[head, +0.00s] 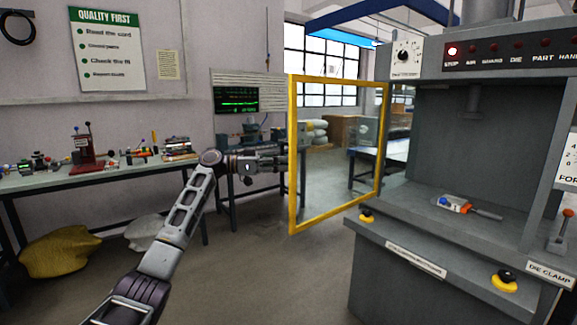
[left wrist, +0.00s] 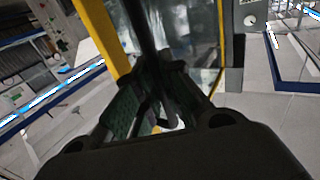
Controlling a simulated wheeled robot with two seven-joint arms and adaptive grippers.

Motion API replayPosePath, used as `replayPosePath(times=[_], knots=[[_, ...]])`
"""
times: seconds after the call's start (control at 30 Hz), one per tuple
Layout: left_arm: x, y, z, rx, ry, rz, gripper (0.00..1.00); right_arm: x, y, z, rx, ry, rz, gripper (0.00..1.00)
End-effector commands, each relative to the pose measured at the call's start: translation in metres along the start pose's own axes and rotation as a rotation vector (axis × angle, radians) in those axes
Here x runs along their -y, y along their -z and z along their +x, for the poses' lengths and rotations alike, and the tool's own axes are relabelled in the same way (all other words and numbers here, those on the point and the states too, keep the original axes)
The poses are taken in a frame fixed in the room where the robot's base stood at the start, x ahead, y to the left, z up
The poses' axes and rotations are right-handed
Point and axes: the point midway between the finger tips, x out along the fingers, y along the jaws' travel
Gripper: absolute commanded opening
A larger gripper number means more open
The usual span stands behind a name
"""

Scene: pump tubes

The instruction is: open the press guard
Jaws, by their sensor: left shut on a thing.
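The press guard (head: 292,190) is a yellow-framed clear panel on the left side of the grey press (head: 445,130). It stands swung out to the left, so the press opening is uncovered. My left gripper (head: 282,160) is at the guard's outer left post. In the left wrist view, my left gripper (left wrist: 152,78) is shut on a dark bar-like handle (left wrist: 139,25) beside the yellow guard frame (left wrist: 96,28). The exact contact is partly hidden by the fingers. My right gripper does not show.
Inside the press lies a small part with an orange end (head: 452,204). Yellow-based buttons (head: 504,282) sit on the press front, and a die clamp lever (head: 565,228) stands at the right. A cluttered workbench (head: 120,172) lines the left wall. The floor before the guard is clear.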

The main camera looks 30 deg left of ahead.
Motion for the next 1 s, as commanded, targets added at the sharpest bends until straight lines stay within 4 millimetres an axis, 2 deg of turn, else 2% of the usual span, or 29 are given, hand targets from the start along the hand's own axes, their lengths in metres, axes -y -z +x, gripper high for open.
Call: replayPosePath(times=[0.33, 0.83, 0.87, 1.0], knots=[[0.011, -0.001, -0.012, 0.000, -0.025, -0.005, 0.00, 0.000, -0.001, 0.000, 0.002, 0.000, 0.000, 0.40], [0.013, -0.001, -0.014, 0.001, -0.029, -0.004, 0.00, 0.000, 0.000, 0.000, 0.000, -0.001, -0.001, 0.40], [0.013, -0.001, -0.014, 0.001, -0.029, -0.004, 0.13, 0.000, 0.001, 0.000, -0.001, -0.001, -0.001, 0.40], [0.013, -0.001, -0.014, 0.001, -0.029, -0.003, 0.31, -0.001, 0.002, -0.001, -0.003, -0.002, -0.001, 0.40]])
